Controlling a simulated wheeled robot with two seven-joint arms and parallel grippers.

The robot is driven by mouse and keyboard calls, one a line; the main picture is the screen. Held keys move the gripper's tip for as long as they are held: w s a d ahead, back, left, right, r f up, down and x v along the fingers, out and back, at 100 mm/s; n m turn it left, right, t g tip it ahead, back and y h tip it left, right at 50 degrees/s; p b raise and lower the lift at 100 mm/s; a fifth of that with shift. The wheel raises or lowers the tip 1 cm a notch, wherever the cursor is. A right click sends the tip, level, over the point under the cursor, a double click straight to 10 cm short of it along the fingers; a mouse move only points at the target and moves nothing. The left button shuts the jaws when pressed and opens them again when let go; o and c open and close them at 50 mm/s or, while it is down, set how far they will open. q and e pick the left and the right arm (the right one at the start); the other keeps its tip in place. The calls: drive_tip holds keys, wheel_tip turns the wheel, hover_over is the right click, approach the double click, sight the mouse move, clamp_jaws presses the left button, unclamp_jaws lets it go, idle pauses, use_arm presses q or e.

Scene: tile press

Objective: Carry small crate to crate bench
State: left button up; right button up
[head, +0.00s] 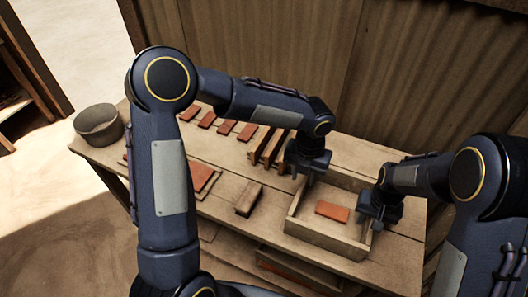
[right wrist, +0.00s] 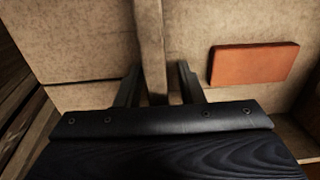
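The small crate (head: 322,241) is a shallow, open wooden box on the workbench's right part. One reddish tile (head: 332,211) lies flat inside it, and this tile also shows in the right wrist view (right wrist: 253,62). My left gripper (head: 307,178) points down at the crate's back left side; its fingertips are too small and partly hidden to read. My right gripper (head: 371,217) is at the crate's right wall. In the right wrist view, my right gripper's fingers (right wrist: 158,85) stand apart on either side of the crate wall (right wrist: 151,40), with a gap visible on one side.
The workbench (head: 235,218) carries a round bucket (head: 98,124) at the left end, several flat tiles (head: 226,127), upright tiles in a wooden rack (head: 268,147) and a small wooden block (head: 248,198). A corrugated wall (head: 420,80) stands close behind. A shelf with tiles is below.

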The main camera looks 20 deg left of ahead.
use_arm(q)
wheel_tip(320, 180, up, 3)
drive_tip(key=shift+r, duration=0.1)
use_arm(e)
drive_tip(key=shift+r, duration=0.35)
wheel_tip(320, 180, up, 11)
drive_tip(key=shift+r, duration=0.2)
